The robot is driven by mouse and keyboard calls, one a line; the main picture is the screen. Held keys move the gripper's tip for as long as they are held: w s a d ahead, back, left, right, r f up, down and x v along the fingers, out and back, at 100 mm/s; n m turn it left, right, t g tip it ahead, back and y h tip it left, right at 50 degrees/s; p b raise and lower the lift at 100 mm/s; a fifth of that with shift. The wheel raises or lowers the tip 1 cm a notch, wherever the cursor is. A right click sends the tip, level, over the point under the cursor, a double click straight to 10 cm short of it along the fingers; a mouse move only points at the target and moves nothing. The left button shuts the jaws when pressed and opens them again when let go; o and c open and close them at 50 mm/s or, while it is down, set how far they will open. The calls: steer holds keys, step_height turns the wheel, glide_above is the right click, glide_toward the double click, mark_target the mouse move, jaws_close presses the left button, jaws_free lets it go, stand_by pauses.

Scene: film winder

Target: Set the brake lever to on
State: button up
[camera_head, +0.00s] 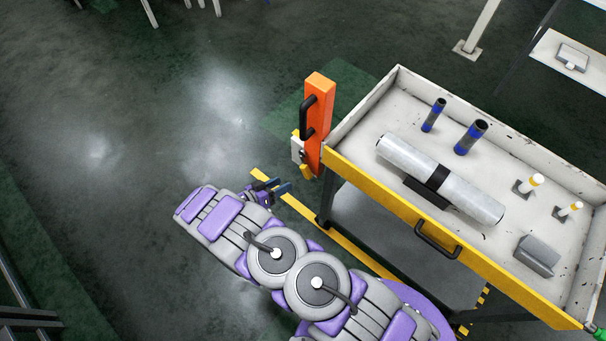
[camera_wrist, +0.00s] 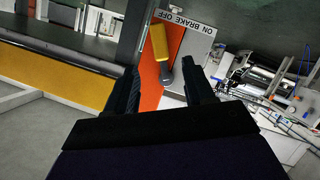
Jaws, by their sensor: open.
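The brake lever has a yellow handle (camera_wrist: 159,42) and a grey pivot end. It is mounted on a pale plate (camera_wrist: 190,42) labelled ON, BRAKE and OFF. In the wrist view the handle points up toward the label's left end; I cannot tell surely which word it marks. In the head view the yellow handle (camera_head: 307,172) hangs low beside the orange post (camera_head: 319,113). My gripper (camera_wrist: 159,67) is open, its dark fingers on either side of the lever's lower end in the picture, with no contact visible. The gripper in the head view (camera_head: 280,186) is left of and below the lever.
The cart (camera_head: 370,185) stands right of the post, with a yellow front edge and a black handle (camera_head: 437,240). Its tray holds a silver roll (camera_head: 470,195), blue-black cylinders (camera_head: 470,137) and small fittings. The floor to the left is clear.

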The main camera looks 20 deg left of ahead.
mark_target(304, 174)
steer(key=b+x, duration=0.2)
steer(key=x, duration=0.9)
steer(key=shift+w+d, duration=0.1)
steer(key=shift+w, duration=0.1)
steer(key=shift+c, duration=0.5)
jaws_close()
